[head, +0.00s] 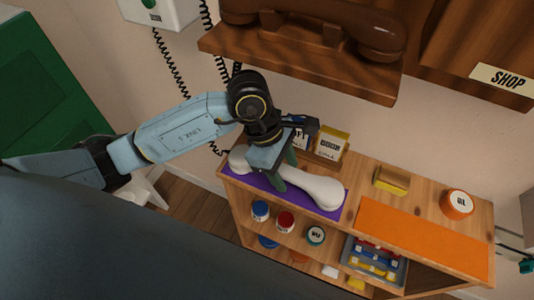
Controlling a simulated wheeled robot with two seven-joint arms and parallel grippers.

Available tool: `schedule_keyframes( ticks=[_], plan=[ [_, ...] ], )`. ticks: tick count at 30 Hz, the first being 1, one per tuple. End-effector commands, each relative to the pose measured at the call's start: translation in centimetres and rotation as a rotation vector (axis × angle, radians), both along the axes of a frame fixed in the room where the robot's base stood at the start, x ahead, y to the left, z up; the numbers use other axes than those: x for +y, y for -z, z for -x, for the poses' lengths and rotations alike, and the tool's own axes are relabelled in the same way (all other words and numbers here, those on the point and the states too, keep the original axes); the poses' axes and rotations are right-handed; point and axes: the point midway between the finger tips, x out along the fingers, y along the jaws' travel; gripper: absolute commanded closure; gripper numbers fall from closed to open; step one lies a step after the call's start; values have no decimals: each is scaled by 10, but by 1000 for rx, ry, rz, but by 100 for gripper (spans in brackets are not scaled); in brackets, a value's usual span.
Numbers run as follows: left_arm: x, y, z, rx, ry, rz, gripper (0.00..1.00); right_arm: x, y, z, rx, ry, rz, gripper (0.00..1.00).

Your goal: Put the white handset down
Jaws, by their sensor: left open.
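The white handset (318,189) lies on the purple mat (260,184) at the left end of the wooden shelf top. Its far-left end shows behind my gripper, and its middle is partly hidden by the fingers. My left gripper (283,176) is over the middle of the handset, with its green fingers open and reaching down to it. I cannot tell whether a finger touches the handset. My right gripper is not in view.
An orange mat (420,240), a yellow block (391,180) and an orange jar (457,204) are on the shelf top to the right. Small boxes (331,145) stand behind the handset. A brown phone (330,29) sits on the wall shelf above.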

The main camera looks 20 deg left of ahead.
Motion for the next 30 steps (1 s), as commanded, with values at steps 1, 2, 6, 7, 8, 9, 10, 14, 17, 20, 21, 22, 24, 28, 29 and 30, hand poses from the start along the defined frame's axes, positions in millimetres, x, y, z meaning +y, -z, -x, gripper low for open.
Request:
schedule_keyframes(
  ticks=[1,2,6,7,8,9,10,14,17,20,21,22,24,28,29,30],
  plan=[
    [0,-3,0,0,0,1,49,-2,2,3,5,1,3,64],
    [2,-7,-1,-3,0,-1,49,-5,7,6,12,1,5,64],
    [23,-12,-1,1,-5,-6,49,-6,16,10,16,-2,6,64],
    [30,-12,-1,1,-5,-6,49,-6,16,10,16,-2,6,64],
    [37,-12,-1,1,-5,-6,49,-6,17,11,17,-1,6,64],
    [46,-12,-1,2,-5,-6,49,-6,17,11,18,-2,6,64],
    [53,-12,-2,1,-6,-6,49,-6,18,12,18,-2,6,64],
    [81,-12,-2,2,-5,-5,49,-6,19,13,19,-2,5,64],
    [99,-12,-3,0,-4,-4,49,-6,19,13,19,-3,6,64],
    [113,-12,-4,2,-3,-3,49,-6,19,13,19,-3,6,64],
    [117,-12,-4,2,-2,-2,49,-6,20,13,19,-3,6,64],
    [119,-12,-4,1,-2,-1,49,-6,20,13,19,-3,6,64],
    [123,-12,-4,0,-1,-1,49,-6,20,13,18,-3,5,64],
    [125,-12,-4,1,0,0,49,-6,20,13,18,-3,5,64],
    [125,-12,-4,1,0,0,49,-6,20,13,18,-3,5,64],
    [125,-12,-4,1,0,0,49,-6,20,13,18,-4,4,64]
  ],
)
